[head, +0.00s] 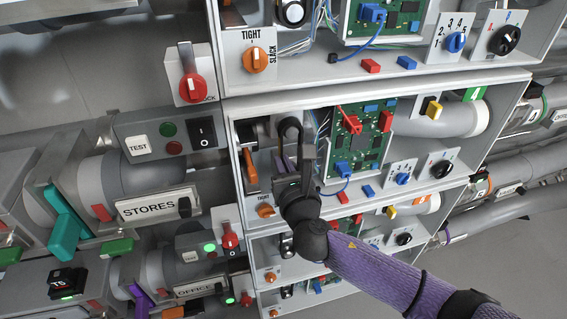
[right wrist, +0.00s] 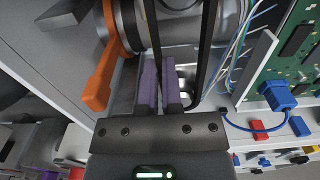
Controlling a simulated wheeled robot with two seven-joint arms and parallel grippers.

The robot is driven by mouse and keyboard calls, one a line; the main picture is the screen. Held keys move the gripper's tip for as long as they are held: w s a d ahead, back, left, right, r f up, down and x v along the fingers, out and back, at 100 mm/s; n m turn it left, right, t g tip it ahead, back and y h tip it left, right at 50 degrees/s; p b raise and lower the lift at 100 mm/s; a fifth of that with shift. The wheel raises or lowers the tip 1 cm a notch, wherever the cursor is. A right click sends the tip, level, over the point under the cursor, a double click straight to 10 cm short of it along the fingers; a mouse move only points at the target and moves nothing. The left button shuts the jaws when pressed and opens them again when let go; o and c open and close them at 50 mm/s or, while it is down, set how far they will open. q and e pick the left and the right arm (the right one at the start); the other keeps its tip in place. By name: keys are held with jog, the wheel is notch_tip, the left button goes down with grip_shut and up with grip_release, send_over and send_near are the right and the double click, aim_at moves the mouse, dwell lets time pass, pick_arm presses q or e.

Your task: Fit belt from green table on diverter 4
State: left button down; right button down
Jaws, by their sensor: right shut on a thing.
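My right gripper (head: 287,160) reaches into the open cabinet of diverter 4, which has a green 4 tag (head: 475,94). Its purple fingers (right wrist: 161,85) are shut on the black belt (right wrist: 207,45). The belt's loop (head: 290,124) stands up above the fingers, close to the grey cylindrical parts (right wrist: 180,30) in the cabinet's left part. Whether the belt touches or goes around any pulley I cannot tell. An orange lever (head: 250,170) stands just left of the gripper and also shows in the right wrist view (right wrist: 102,75). The green table and my left gripper are not in view.
A green circuit board (head: 362,140) and loose-looking wires lie right of the gripper. An orange tight/slack knob (head: 265,210) sits on the cabinet's lower front. Similar cabinets stand above and below. A red-handled switch (head: 193,86) and a STORES pipe unit (head: 155,205) are at left.

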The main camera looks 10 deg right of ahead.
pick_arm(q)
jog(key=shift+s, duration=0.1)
pick_arm(e)
jog(key=shift+w, duration=0.2)
jog(key=c, duration=0.7)
grip_release()
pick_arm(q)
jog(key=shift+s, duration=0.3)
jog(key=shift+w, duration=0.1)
